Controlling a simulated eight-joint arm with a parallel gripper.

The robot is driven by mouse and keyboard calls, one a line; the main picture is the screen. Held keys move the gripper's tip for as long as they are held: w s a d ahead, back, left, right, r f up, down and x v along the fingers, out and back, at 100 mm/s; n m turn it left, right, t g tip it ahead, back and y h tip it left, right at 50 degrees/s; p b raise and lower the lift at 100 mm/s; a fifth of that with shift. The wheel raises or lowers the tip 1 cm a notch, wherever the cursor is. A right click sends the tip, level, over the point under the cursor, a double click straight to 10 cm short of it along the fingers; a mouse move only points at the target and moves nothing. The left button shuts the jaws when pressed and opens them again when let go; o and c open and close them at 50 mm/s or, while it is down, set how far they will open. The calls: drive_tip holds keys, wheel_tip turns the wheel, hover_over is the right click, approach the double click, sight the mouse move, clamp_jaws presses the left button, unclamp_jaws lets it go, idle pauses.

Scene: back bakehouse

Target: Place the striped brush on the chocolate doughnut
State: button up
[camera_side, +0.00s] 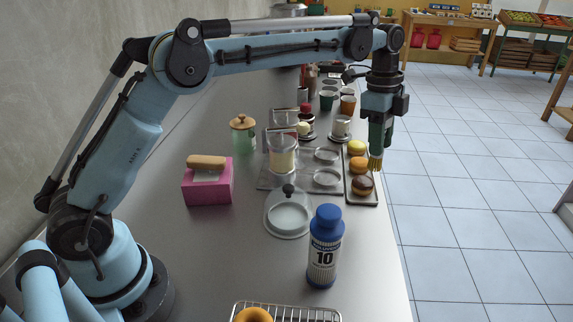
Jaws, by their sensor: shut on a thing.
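My gripper (379,149) points down over the right edge of the counter and is shut on the striped brush (375,164). Only the brush's yellowish bristles show clearly below the fingers; its handle is mostly hidden and its stripes cannot be made out. The chocolate doughnut (362,187) is dark brown and sits at the near end of a narrow dark tray (364,203). The bristles appear just above and slightly right of the doughnut in the picture; I cannot tell whether they touch it.
A yellow doughnut (356,147) and an orange doughnut (359,165) share the tray. A blue-capped bottle (325,250), a lidded glass dish (288,214) and a pink box (208,188) stand nearer. A wire rack (290,306) lies at the front. Cups and jars crowd the back.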

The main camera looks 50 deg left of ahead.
drive_tip(key=shift+w+a+f, duration=0.45)
drive_tip(key=shift+a+f, duration=0.2)
drive_tip(key=shift+f, duration=0.5)
drive_tip(key=shift+w+a+f, duration=0.5)
drive_tip(key=shift+a+f, duration=0.1)
drive_tip(key=shift+f, duration=0.5)
drive_tip(key=shift+w+a+f, duration=0.45)
drive_tip(key=shift+a+f, duration=0.2)
drive_tip(key=shift+f, duration=0.5)
drive_tip(key=shift+f, duration=0.2)
drive_tip(key=o, duration=1)
drive_tip(key=shift+o, duration=0.2)
drive_tip(key=shift+r, duration=0.15)
